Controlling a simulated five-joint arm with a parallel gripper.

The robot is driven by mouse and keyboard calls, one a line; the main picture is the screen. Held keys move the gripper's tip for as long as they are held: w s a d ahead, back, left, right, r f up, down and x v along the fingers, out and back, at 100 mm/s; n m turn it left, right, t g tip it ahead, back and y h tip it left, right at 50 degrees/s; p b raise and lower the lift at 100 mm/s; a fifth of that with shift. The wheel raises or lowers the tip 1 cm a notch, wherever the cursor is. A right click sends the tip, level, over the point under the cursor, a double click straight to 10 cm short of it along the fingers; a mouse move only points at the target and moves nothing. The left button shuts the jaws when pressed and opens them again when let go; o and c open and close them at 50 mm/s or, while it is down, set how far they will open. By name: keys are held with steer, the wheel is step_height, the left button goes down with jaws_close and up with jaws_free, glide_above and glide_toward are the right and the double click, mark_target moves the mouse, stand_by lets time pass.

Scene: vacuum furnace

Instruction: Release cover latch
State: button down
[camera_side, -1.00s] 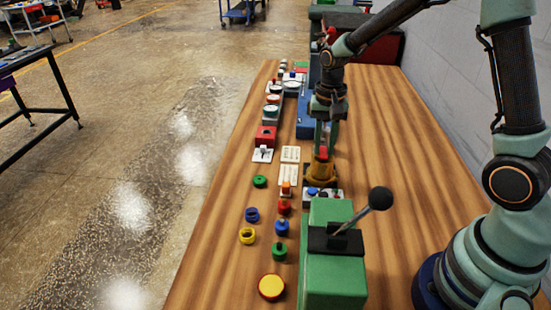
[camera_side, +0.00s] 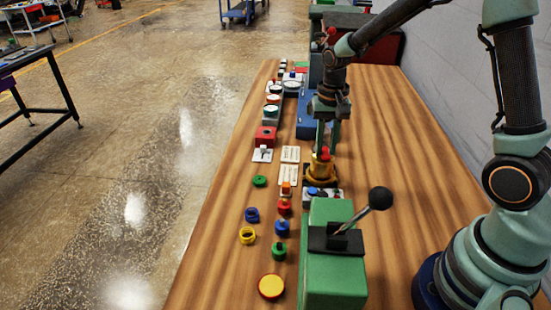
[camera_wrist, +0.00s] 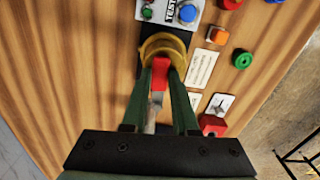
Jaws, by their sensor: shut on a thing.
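A yellow ring-shaped housing (camera_side: 320,174) stands on the wooden bench, with a red latch piece (camera_side: 325,154) at its top. My gripper (camera_side: 327,150) reaches down onto the red piece from above. In the wrist view the red latch piece (camera_wrist: 160,72) lies between my two green fingers, whose tips close in on its sides at my gripper (camera_wrist: 160,68). A grey metal strip (camera_wrist: 155,103) runs from the red piece toward my palm. The yellow housing (camera_wrist: 163,45) curves around the far side of the red piece. The fingers hide part of the latch.
A green box with a black-knobbed lever (camera_side: 335,265) stands close in front of the housing. A panel with buttons (camera_side: 322,196) lies between them. Several coloured knobs and a yellow-topped red button (camera_side: 271,287) line the left. The bench right of the housing is clear.

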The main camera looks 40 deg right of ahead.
steer(key=n, duration=0.1)
steer(key=d+n, duration=0.1)
steer(key=n, duration=0.2)
steer(key=shift+s+d+r, duration=0.1)
steer(key=shift+s+d, duration=0.25)
steer(key=shift+s, duration=0.05)
steer(key=shift+w+d+n, duration=0.2)
steer(key=shift+d+n, duration=0.65)
steer(key=shift+n, duration=1.3)
steer(key=shift+w+d+n, duration=0.25)
steer(key=shift+d+n, duration=0.65)
steer(key=shift+n, duration=1.3)
steer(key=shift+w+d+n, duration=0.2)
steer(key=shift+d+n, duration=0.65)
steer(key=shift+n, duration=1.3)
steer(key=c, duration=0.7)
jaws_free()
